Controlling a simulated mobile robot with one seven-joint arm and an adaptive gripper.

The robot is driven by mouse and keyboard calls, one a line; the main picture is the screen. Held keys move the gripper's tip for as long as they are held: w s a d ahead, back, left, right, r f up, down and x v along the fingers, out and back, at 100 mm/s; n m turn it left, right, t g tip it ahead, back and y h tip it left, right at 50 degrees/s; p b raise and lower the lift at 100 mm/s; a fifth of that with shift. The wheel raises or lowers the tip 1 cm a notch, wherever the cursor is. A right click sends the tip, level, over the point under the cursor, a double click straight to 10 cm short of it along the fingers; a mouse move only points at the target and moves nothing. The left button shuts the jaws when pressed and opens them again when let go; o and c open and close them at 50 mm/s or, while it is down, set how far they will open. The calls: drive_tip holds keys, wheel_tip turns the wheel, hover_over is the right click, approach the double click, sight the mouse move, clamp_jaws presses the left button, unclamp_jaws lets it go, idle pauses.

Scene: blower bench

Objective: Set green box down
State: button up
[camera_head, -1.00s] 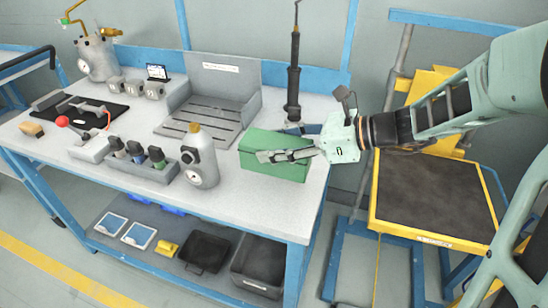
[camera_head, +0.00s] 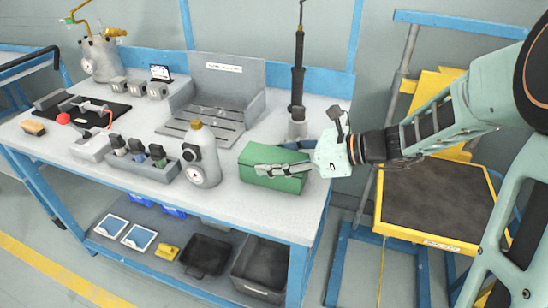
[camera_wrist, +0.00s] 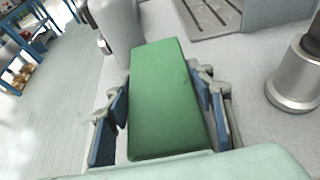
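The green box (camera_head: 262,155) is at the right part of the bench top, in front of the grey slotted fixture. It looks level and at or just above the surface; I cannot tell whether its underside touches. My gripper (camera_head: 283,170) reaches in from the right with its fingers along the box sides. In the wrist view, the green box (camera_wrist: 165,95) fills the space between the blue finger pads of my gripper (camera_wrist: 162,103), and both pads appear against its sides. The box's underside is hidden.
A grey bottle (camera_head: 201,160) stands close left of the box. A dark upright tool in a metal holder (camera_head: 297,125) stands behind it. The grey fixture (camera_head: 205,125) lies behind left. The bench's right edge is close, with a yellow cart (camera_head: 430,205) beyond.

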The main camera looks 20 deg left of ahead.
drive_tip(key=o, duration=0.4)
drive_tip(key=shift+d+r, duration=0.2)
drive_tip(key=shift+r, duration=0.05)
drive_tip(key=p+v, duration=0.3)
drive_tip(key=v, duration=0.8)
drive_tip(key=shift+d, duration=0.35)
